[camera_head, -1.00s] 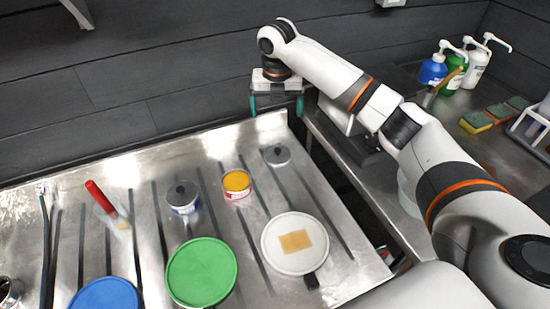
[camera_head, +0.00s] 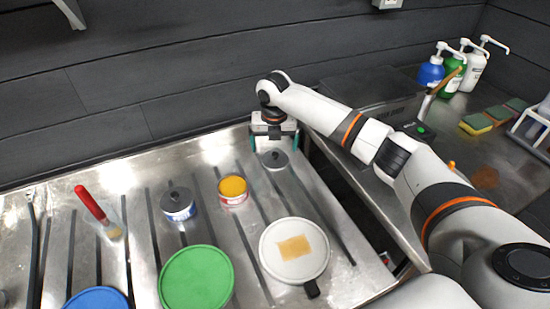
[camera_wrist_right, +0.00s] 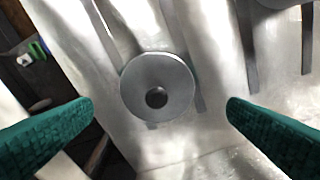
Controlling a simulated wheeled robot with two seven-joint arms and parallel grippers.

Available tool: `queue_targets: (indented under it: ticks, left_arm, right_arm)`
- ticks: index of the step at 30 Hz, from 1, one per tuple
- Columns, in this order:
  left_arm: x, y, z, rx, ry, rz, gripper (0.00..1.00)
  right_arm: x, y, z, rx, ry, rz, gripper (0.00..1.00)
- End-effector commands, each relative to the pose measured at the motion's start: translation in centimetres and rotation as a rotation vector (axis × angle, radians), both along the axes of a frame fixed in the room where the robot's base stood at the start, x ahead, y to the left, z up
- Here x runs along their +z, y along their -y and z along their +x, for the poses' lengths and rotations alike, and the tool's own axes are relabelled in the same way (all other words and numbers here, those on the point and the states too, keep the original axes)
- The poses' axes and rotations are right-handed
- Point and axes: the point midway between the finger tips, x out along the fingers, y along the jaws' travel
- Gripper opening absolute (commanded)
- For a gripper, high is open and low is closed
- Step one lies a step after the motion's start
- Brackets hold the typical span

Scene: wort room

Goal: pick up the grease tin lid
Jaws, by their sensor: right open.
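A round grey lid with a dark central knob, the grease tin lid (camera_head: 276,160), lies flat on the metal table near its back right corner. An open tin (camera_head: 232,198) with yellow-orange contents stands to its front left. My right gripper (camera_head: 274,142) is open and empty, just behind and above the lid in the head view. In the right wrist view the lid (camera_wrist_right: 150,80) shows between and beyond the two green fingers (camera_wrist_right: 160,104), touching neither. My left gripper is not in view.
Left of the open tin stands a lidded tin (camera_head: 179,210). Nearer are a green disc (camera_head: 197,278), a blue disc (camera_head: 97,300) and a white round lid-like plate (camera_head: 280,272) with a tan square. A red-handled brush (camera_head: 91,203) lies left. Pump bottles (camera_head: 452,75) stand far right.

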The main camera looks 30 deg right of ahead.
Motion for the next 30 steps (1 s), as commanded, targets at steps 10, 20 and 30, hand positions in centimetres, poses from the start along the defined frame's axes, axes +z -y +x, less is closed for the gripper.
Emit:
queue_targets:
  ticks: [10, 20, 30]
  left_arm:
    - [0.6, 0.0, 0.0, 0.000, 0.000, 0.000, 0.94]
    - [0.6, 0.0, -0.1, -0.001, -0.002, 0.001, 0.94]
    - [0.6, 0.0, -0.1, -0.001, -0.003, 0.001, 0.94]
  right_arm:
    - [-3.7, 0.3, -0.1, 0.000, 0.000, -0.002, 0.97]
    - [-3.7, 0.3, -0.1, 0.000, -0.001, -0.002, 0.73]
    - [-3.7, 0.3, -0.1, 0.000, -0.001, -0.002, 0.50]
